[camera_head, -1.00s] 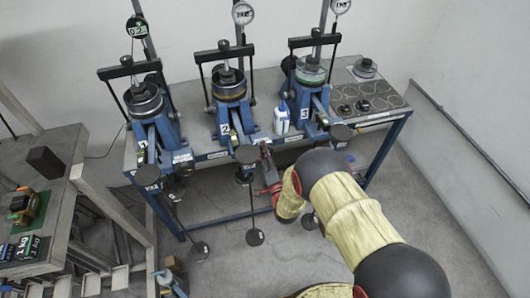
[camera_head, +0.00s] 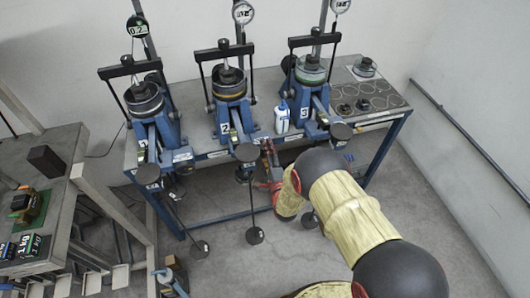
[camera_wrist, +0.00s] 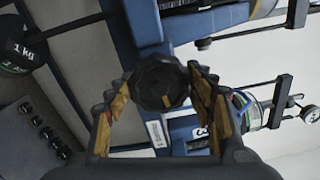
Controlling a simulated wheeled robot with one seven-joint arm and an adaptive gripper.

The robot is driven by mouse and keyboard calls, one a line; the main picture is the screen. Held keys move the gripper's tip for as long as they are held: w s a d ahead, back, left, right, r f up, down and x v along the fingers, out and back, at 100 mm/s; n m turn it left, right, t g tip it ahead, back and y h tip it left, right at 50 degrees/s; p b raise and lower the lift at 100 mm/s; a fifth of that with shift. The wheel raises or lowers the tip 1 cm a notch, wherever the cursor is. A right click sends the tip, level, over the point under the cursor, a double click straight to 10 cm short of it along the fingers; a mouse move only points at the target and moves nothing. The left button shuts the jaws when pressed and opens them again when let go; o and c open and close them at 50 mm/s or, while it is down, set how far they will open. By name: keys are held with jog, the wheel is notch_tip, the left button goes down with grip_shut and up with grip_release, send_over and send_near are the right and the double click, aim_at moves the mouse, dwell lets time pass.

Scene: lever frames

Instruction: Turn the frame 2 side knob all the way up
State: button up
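Frame 2 (camera_head: 229,86) is the middle one of three blue lever frames on the bench, with a number 2 label on its front. My gripper (camera_head: 268,163) is at the bench's front edge, just right of frame 2's lower front, and is small and partly hidden by my arm in the head view. In the wrist view a black faceted knob (camera_wrist: 160,82) with a small orange mark lies between the fingertips of my gripper (camera_wrist: 163,92). The fingers are spread on either side of the knob, and firm contact does not show. The knob cannot be made out in the head view.
Frame 1 (camera_head: 145,100) stands left and frame 3 (camera_head: 309,72) right of frame 2. A white bottle (camera_head: 282,119) stands between frames 2 and 3. A side table (camera_head: 55,240) is at left.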

jog(key=shift+o, duration=0.6)
jog(key=shift+w, duration=0.2)
jog(key=shift+o, duration=1.1)
jog(key=shift+s, duration=0.1)
jog(key=v, duration=0.6)
jog(key=shift+p, duration=0.45)
